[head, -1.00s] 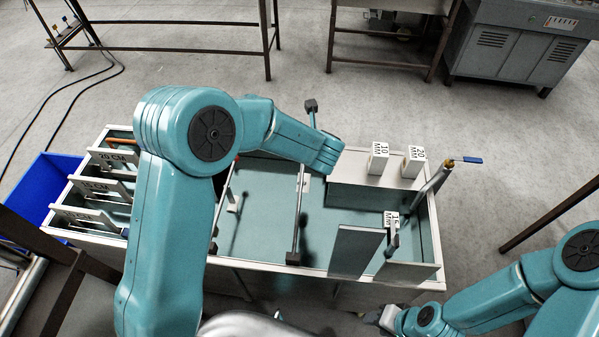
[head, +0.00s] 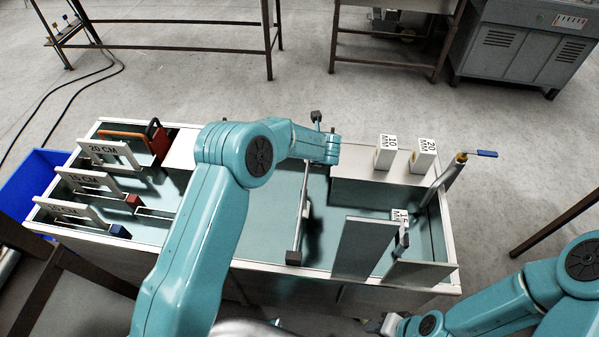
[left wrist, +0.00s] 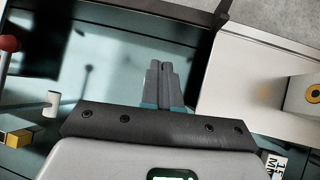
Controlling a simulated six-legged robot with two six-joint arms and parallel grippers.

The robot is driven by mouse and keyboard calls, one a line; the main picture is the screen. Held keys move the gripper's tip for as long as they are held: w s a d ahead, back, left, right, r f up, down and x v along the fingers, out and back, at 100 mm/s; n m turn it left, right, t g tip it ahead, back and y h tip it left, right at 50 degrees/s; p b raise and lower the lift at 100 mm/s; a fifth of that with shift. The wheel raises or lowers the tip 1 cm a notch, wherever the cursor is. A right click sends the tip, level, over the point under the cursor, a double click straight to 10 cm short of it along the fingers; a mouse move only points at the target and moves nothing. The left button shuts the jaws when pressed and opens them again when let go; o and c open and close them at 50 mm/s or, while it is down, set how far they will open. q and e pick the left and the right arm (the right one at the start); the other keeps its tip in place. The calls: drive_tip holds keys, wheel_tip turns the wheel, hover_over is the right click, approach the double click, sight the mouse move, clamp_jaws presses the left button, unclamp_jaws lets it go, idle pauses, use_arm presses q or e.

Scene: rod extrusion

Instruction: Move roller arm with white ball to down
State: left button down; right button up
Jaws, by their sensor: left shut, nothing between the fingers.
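In the left wrist view, a short white knob (left wrist: 52,104) shows at the left and a red ball on a rod (left wrist: 8,43) at the far left edge; I cannot tell how the knob is mounted. My left gripper (left wrist: 165,75) has its fingers together, empty, over the bench's green surface, to the right of the knob and apart from it. In the head view my left arm hides the knob and red ball, and the left fingertips are not clear. My right gripper (head: 390,323) shows only partly at the bottom edge; its jaws are unclear.
A grey bar (head: 296,235) crosses the bench (head: 265,220). Upright plates (head: 366,247) and blocks marked 10 MM (head: 385,152) and 20 MM (head: 423,155) stand to its right. A blue-handled valve (head: 480,153) is at the right end.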

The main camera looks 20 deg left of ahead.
use_arm(q)
drive_tip(key=shift+s+f, duration=0.2)
drive_tip(key=shift+f, duration=0.5)
drive_tip(key=v, duration=1.6)
drive_tip(key=shift+w+r+b, duration=0.2)
drive_tip(key=shift+r+b, duration=0.25)
drive_tip(key=shift+r, duration=0.1)
drive_tip(key=shift+s+r, duration=0.1)
drive_tip(key=shift+s, duration=0.05)
